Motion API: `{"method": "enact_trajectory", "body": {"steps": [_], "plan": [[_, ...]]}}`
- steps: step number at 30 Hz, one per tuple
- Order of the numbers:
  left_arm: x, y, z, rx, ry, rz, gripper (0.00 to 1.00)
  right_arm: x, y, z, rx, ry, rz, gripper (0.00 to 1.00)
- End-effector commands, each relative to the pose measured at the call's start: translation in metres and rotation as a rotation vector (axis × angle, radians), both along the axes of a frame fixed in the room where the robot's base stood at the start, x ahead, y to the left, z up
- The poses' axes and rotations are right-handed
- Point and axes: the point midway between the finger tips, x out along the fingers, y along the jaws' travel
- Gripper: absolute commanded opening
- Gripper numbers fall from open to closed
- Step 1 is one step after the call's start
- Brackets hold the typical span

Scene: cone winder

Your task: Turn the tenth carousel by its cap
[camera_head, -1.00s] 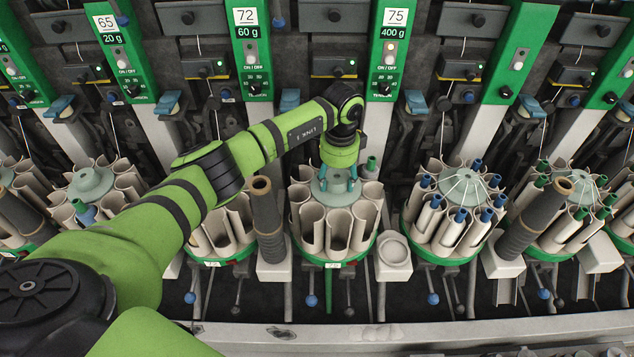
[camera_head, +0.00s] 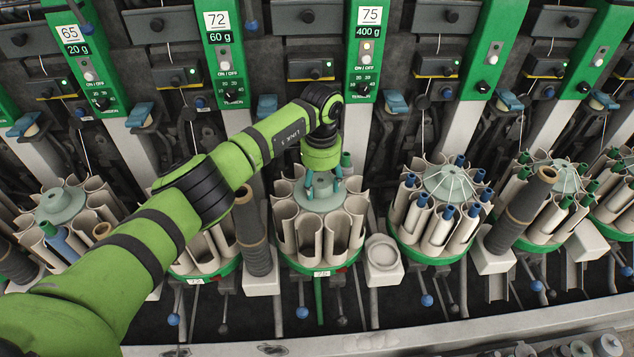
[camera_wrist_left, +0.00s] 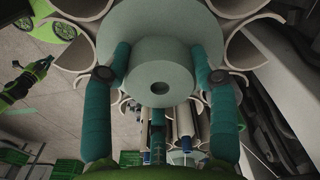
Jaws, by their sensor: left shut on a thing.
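The carousel under my left arm has pale, open tube-like pockets (camera_head: 304,232) around a grey-green round cap (camera_head: 321,202), on a green-rimmed base. The front pockets look empty; a green tube (camera_head: 346,160) stands in a back pocket.
A carousel with blue-tipped tubes (camera_head: 441,208) stands to the right, another with green-tipped tubes (camera_head: 556,200) beyond it. A dark cone (camera_head: 252,232) stands close on the left. A white round holder (camera_head: 382,252) sits close on the right. Green panels (camera_head: 365,50) rise behind.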

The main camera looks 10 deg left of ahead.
Motion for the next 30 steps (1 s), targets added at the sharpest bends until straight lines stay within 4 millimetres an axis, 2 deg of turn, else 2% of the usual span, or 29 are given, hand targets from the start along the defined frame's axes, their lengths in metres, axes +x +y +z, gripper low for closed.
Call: {"method": "enact_trajectory", "body": {"steps": [2, 3, 4, 5, 17, 20, 30], "plan": [[-0.001, -0.007, -0.001, -0.015, -0.002, -0.009, 0.00, 0.000, 0.000, 0.000, 0.000, 0.001, 0.000, 0.00], [-0.001, -0.007, -0.001, -0.015, -0.002, -0.009, 0.66, 0.000, 0.000, 0.000, 0.000, 0.001, 0.000, 0.00], [-0.001, -0.007, -0.001, -0.015, -0.002, -0.009, 0.78, -0.001, 0.000, 0.000, 0.000, 0.001, 0.000, 0.00], [-0.001, -0.007, -0.001, -0.014, -0.002, -0.009, 0.82, -0.001, 0.000, 0.000, 0.000, 0.001, 0.000, 0.00], [0.001, -0.003, 0.004, -0.007, -0.005, -0.004, 0.82, -0.002, -0.001, 0.000, -0.002, 0.003, 0.000, 0.00], [0.001, -0.002, 0.016, -0.006, -0.005, -0.004, 0.82, -0.002, 0.000, 0.000, -0.001, 0.003, 0.000, 0.00], [0.001, -0.004, 0.086, -0.007, -0.006, -0.006, 0.82, -0.001, 0.001, 0.000, 0.001, 0.001, -0.001, 0.00]]}}
